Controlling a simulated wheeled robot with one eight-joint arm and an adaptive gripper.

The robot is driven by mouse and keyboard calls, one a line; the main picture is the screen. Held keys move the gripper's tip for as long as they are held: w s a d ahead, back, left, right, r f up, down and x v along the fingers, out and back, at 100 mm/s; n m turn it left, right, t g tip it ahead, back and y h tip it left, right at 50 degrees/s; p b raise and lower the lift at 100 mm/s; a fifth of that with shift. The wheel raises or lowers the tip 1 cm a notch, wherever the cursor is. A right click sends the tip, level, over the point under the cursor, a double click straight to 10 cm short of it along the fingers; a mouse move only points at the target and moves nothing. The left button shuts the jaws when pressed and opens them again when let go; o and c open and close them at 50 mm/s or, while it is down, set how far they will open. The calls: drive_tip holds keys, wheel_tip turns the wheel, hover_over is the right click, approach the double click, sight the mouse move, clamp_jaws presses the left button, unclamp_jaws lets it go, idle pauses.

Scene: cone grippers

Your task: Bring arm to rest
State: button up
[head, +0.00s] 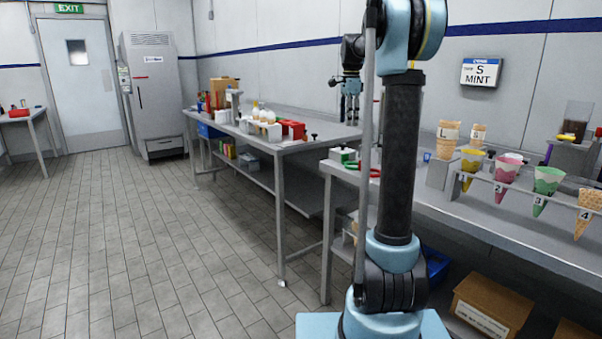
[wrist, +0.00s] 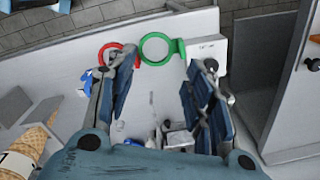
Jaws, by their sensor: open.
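My gripper (head: 350,116) hangs from my raised arm, fingers down, above the counters in the head view. In the wrist view its two blue-grey fingers (wrist: 158,85) are spread apart, with nothing held between them. Beneath and beyond them is the counter (wrist: 60,70), with a red ring (wrist: 112,50) and a green ring (wrist: 172,49) at its far edge. My arm's dark upright link stands in the middle of the head view and hides part of the counter.
A rack (head: 483,177) holds several cones on the right counter. A red box (head: 292,129) and bottles stand on the left counter. An order screen (head: 481,72) reading "S MINT" hangs on the wall. The tiled floor (head: 130,240) at left is clear.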

drive_tip(key=s+f+n+t, duration=0.1)
drive_tip(key=s+f+n, duration=0.35)
drive_tip(key=s, duration=0.85)
drive_tip(key=s+f+n, duration=0.4)
drive_tip(key=s+f, duration=0.1)
drive_tip(key=s, duration=0.7)
drive_tip(key=s+f+n, duration=0.7)
drive_tip(key=s+f, duration=1.2)
drive_tip(key=shift+s+a+f+t, duration=0.2)
drive_tip(key=shift+s+f+t, duration=0.1)
drive_tip(key=shift+f+t, duration=0.1)
drive_tip(key=shift+n, duration=0.25)
drive_tip(key=c, duration=0.3)
drive_tip(key=shift+c, duration=0.3)
